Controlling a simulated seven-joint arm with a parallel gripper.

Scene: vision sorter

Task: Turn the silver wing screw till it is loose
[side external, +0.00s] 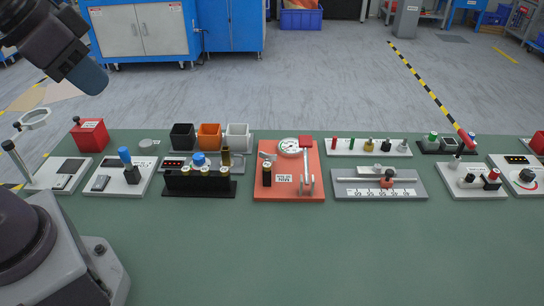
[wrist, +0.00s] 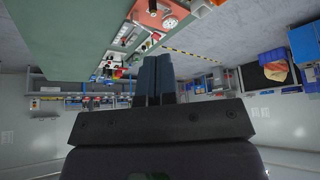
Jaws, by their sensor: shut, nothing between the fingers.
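I cannot make out the silver wing screw for certain. A small silvery piece (side external: 268,156) sits at the top of a dark post on the orange plate (side external: 285,196), but it is too small to tell if it is the screw. My gripper (side external: 93,84) is high at the upper left, well above and away from the table. In the wrist view its two dark blue fingers (wrist: 159,60) are side by side, shut and empty.
The green table (side external: 330,245) carries a row of fixtures. The orange plate holds a dial gauge (side external: 290,146). A grey slide scale (side external: 348,194) lies to its right, and black, orange and white bins (side external: 238,135) stand behind left.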

